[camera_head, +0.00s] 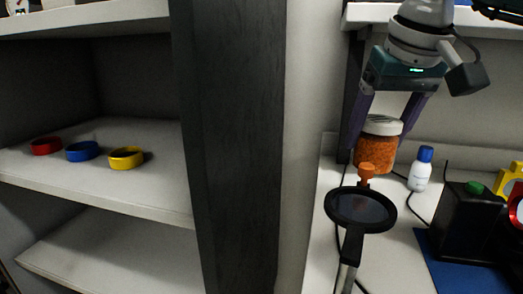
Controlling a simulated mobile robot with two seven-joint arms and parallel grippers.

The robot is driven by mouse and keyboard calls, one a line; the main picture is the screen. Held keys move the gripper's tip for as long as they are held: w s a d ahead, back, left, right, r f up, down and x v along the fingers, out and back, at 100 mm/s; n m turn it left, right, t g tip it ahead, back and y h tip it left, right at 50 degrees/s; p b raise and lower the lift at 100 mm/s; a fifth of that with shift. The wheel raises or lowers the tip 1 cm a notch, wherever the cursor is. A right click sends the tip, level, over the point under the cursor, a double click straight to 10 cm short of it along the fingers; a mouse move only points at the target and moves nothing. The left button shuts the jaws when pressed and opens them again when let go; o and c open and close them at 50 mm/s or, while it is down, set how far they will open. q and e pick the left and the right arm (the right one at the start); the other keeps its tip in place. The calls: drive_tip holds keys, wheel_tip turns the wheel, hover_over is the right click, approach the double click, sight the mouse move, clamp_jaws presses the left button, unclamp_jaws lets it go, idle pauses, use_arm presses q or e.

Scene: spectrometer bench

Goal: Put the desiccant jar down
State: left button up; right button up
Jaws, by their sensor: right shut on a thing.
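The desiccant jar (375,152) is a clear jar of orange beads with a white lid. It is upright at the back of the white bench on the right of the head view. My right gripper (382,132) comes down from above, its two purple fingers on either side of the jar near the lid, shut on it. The jar's base is partly hidden behind an orange knob, so I cannot tell whether it touches the bench. My left gripper is not in view.
A magnifier on a stand (361,208) is in front of the jar. A white bottle with a blue cap (421,168) and a black box with a green button (467,212) stand to the right.

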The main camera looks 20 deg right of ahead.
drive_tip(key=shift+r, duration=0.45)
drive_tip(key=s+a+r+n+p, duration=0.1)
drive_tip(key=s+a+r+p, duration=0.3)
drive_tip(key=r+p, duration=0.25)
drive_tip(key=s+a+r+n+y+p, duration=0.1)
drive_tip(key=s+a+r+p, duration=0.35)
drive_tip(key=r, duration=0.35)
drive_tip(key=s+a+r+n+p, duration=0.1)
drive_tip(key=s+a+r+p, duration=0.2)
drive_tip(key=s+r+p, duration=0.3)
wheel_tip(320, 180, up, 37)
drive_tip(key=w+p, duration=0.1)
drive_tip(key=p, duration=3.4)
drive_tip(key=shift+w+d+p, duration=0.15)
drive_tip(key=shift+w+p, duration=0.2)
drive_tip(key=shift+p, duration=0.05)
drive_tip(key=shift+f, duration=0.15)
